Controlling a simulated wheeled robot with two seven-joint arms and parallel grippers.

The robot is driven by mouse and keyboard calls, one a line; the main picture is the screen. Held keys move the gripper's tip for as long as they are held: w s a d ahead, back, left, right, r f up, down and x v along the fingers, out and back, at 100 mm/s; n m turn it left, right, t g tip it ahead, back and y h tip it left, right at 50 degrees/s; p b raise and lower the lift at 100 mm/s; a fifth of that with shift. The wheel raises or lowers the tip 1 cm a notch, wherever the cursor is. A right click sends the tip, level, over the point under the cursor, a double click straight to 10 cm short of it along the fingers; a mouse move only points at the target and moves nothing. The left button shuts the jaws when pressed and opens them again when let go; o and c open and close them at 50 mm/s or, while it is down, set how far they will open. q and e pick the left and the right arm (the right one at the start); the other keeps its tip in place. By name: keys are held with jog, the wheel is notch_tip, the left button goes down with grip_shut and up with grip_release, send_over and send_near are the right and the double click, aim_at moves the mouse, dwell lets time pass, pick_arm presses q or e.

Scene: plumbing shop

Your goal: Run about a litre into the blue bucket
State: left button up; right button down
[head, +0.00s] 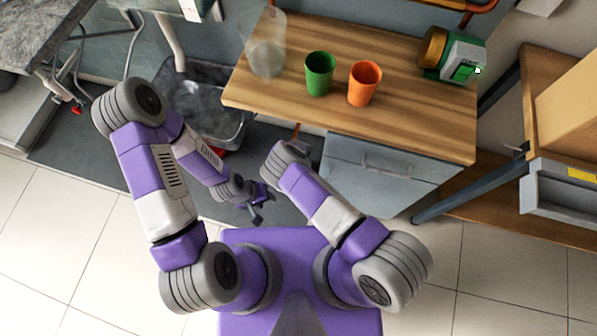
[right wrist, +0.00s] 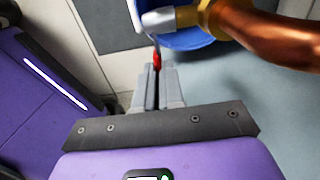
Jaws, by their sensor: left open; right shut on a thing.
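In the right wrist view a blue bucket (right wrist: 186,40) shows in part at the top, below a tap with a pale metal end (right wrist: 170,19) and a brass body (right wrist: 206,14). A copper pipe (right wrist: 268,34) runs from the brass to the right. My right gripper (right wrist: 158,76) is shut on a small red lever (right wrist: 157,60) beside the tap. The bucket's inside is mostly hidden, and I cannot tell whether water runs. In the head view my left gripper (head: 257,207) is open and empty, low in front of my base. The bucket cannot be made out there.
A grey drawer cabinet (head: 375,180) stands below. A dark-grey tub (head: 235,133) is at left. Tiled floor is free at left.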

jog(key=shift+d, duration=0.1)
jog(key=shift+s+d+f+y, duration=0.15)
jog(key=shift+f+y, duration=0.1)
jog(key=shift+y, duration=0.15)
jog(key=shift+f+y, duration=0.15)
jog(key=shift+y, duration=0.15)
jog(key=c, duration=1.2)
grip_release()
jog(key=shift+c, duration=0.2)
jog(key=shift+h, duration=0.4)
